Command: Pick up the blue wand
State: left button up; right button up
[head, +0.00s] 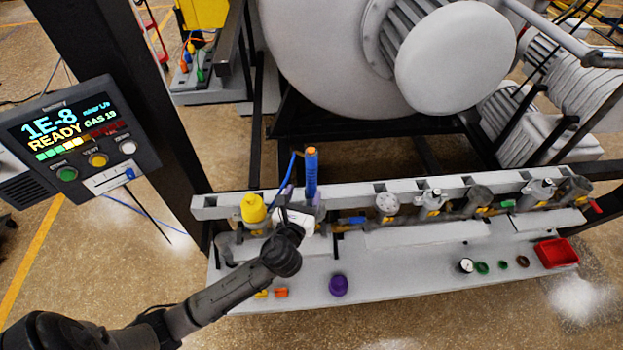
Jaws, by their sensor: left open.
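The blue wand (311,175) stands upright at the back of the grey bench, with an orange band near its top. A thin blue hose or cable loops beside it on the left. My left arm reaches in from the lower left, and its gripper (312,211) is at the wand's lower part. The gripper is open. The white gripper body hides the wand's lower end, and I cannot tell whether the wand lies between the fingers. My right gripper is not in view.
A yellow-capped part (253,208) stands close left of the gripper. A purple knob (338,285) and a red tray (556,252) are on the bench (420,268). Valves line the back rail to the right. A display panel (78,138) reads READY at left.

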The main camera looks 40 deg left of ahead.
aim_at(310, 172)
pick_arm(q)
jog(key=x, duration=0.4)
jog(key=shift+w+a, duration=0.1)
jog(key=shift+w, duration=0.05)
jog(key=shift+r+x, duration=0.2)
jog(key=shift+x, duration=2.3)
jog(key=shift+a, duration=0.2)
jog(key=shift+c, duration=0.4)
grip_shut()
